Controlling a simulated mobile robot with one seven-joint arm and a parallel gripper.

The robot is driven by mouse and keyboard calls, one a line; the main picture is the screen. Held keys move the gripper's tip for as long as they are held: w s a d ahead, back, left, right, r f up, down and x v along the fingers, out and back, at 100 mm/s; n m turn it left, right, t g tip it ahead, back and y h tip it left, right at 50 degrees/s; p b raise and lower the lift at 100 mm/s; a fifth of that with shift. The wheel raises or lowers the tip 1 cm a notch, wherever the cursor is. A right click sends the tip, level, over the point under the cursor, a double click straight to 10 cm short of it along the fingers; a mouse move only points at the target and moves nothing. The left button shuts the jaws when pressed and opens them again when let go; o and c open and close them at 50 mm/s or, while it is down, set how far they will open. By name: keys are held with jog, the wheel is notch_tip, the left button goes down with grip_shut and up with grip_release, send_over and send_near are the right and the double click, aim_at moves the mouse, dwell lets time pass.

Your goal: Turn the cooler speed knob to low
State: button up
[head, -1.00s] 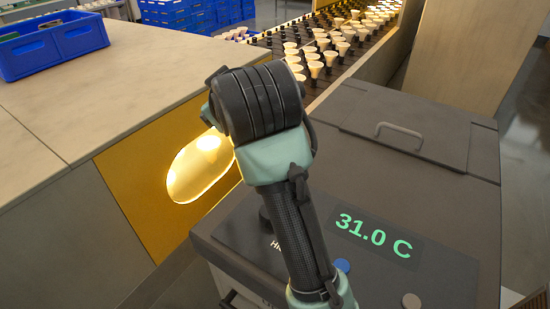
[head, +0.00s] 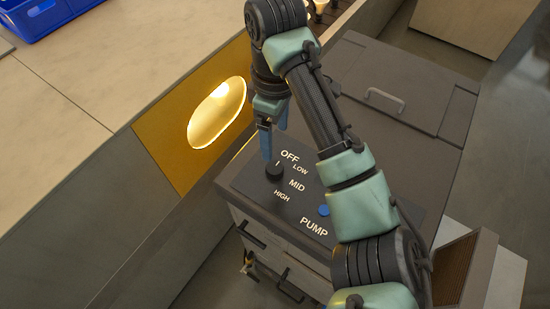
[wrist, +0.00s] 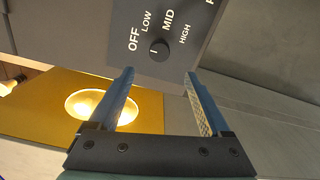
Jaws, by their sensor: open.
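The cooler speed knob (head: 274,171) is a small black dial on the dark control panel, with OFF, LOW, MID and HIGH printed around it. In the wrist view the knob (wrist: 159,49) shows a white mark on its side toward OFF. My gripper (head: 271,145) points down by the panel, just behind the knob in the head view. In the wrist view its two blue fingers (wrist: 160,75) are spread wide and empty, with the knob ahead, beyond the gap between the tips. No contact with the knob shows.
A blue button (head: 324,210) sits by the PUMP label. A yellow panel with a lit oval opening (head: 217,112) stands left of the cooler. The cooler's lid has a handle (head: 384,98). A blue crate (head: 38,16) is on the counter at top left.

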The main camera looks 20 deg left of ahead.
aim_at(275, 168)
notch_tip(275, 168, down, 11)
jog(key=shift+f, duration=0.1)
grip_shut()
dwell(0.6)
jog(key=shift+p, duration=0.4)
jog(key=m+p, duration=0.1)
jog(key=m, duration=0.1)
jog(key=m+p, duration=0.1)
jog(key=shift+a+r+m, duration=0.1)
jog(key=shift+r+m, duration=0.1)
jog(key=shift+m, duration=0.2)
jog(key=shift+f+m+p, duration=0.15)
jog(key=shift+m+p, duration=1.25)
jog(key=shift+m, duration=1.1)
grip_release()
